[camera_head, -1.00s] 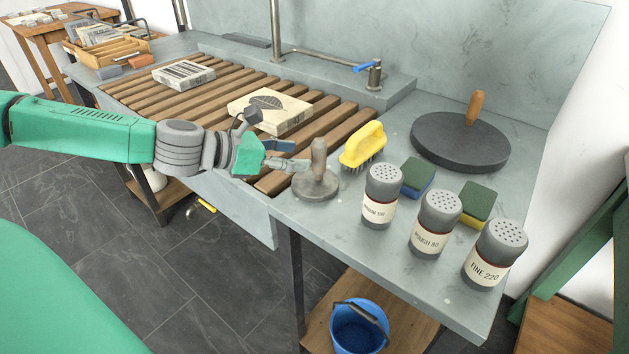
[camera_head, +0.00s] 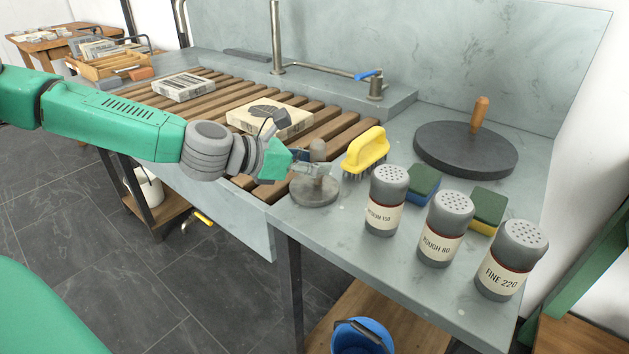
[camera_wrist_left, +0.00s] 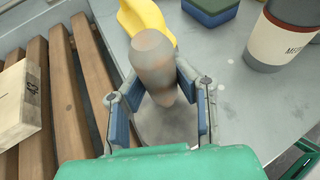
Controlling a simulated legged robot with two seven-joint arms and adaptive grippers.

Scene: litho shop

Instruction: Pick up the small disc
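The small disc (camera_head: 314,191) is a grey round plate with an upright handle. It lies flat on the worktop near its front edge, right of the wooden slats. My left gripper (camera_head: 312,166) is at its handle, partly covering it in the head view. In the left wrist view the rounded handle (camera_wrist_left: 153,62) stands between the two blue-padded fingers of my left gripper (camera_wrist_left: 158,88). The fingers are spread either side of it, and I see no clear grip on it. The disc's plate (camera_wrist_left: 165,128) shows below, partly hidden. My right gripper is not in view.
A yellow brush (camera_head: 366,150) stands close behind the disc. Shakers, the nearest labelled 150 (camera_head: 385,203), and two sponges (camera_head: 422,182) are to the right. A large disc (camera_head: 464,150) lies behind. A printed block (camera_head: 275,121) rests on the slats.

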